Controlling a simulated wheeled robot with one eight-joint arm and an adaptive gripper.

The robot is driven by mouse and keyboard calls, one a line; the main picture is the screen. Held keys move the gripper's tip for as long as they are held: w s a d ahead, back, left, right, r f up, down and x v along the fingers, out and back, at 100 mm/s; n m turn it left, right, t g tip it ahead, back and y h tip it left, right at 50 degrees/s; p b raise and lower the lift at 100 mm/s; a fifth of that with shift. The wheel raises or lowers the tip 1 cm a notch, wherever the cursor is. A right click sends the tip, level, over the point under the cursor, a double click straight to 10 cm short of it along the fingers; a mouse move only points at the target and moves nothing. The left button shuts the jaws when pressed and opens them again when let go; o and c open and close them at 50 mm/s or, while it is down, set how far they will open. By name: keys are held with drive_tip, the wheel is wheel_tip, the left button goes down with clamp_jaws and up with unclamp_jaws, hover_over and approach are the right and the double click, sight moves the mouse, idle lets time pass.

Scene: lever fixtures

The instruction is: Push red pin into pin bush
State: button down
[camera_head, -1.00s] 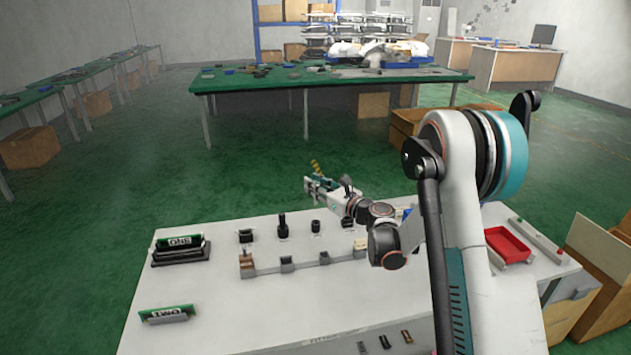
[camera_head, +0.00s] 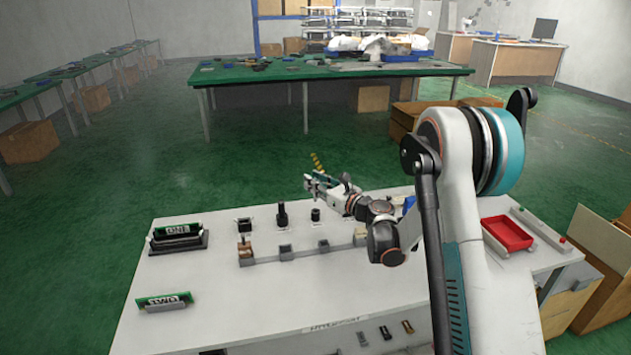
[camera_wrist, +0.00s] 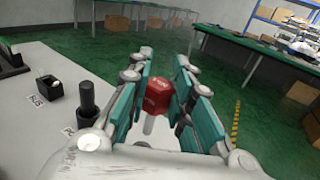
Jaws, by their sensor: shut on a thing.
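My gripper (camera_wrist: 157,103) is shut on the red pin (camera_wrist: 159,95), whose red faceted head sits between the teal finger pads in the wrist view. A pale shaft shows below the head. In the head view my gripper (camera_head: 318,185) is small, above the far edge of the white table, and the pin cannot be made out there. A black square block with an opening (camera_wrist: 48,90) stands to the left in the wrist view beside a label that seems to read "BUS"; it looks like the pin bush. The same block shows in the head view (camera_head: 244,225). The pin is apart from it.
A black upright post (camera_wrist: 87,101) stands between the block and my gripper.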

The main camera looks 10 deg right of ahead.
drive_tip(key=shift+f, duration=1.2)
drive_tip(key=shift+f, duration=1.3)
idle(0.5)
drive_tip(key=shift+r, duration=0.3)
drive_tip(key=shift+r, duration=0.65)
idle(1.7)
drive_tip(key=shift+f, duration=0.9)
drive_tip(key=c, duration=1.4)
unclamp_jaws()
drive_tip(key=shift+o, duration=0.2)
drive_tip(key=shift+s, duration=0.1)
